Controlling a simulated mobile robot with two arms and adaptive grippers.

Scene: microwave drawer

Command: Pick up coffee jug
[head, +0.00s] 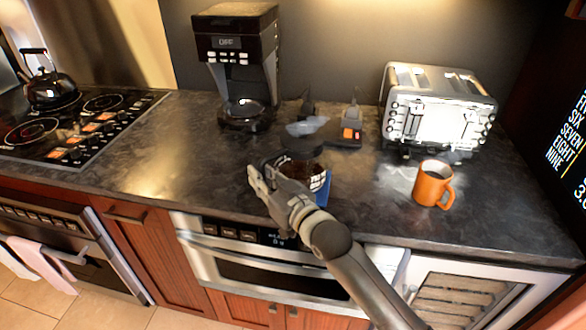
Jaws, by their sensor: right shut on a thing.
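The coffee jug (307,165) is a dark glass pot at the front of the counter, partly hidden behind my right gripper. My right gripper (262,180) is shut on the jug at its left side, and the arm reaches in from the bottom right. Whether the jug touches the counter cannot be told. The black coffee maker (238,55) stands at the back, with no jug on its base plate. My left gripper is not in view.
An orange mug (433,184) stands on the right of the counter, before a silver toaster (437,105). A small dark device with orange lights (350,133) lies behind the jug. A kettle (51,88) sits on the stove at left. The counter left of the jug is clear.

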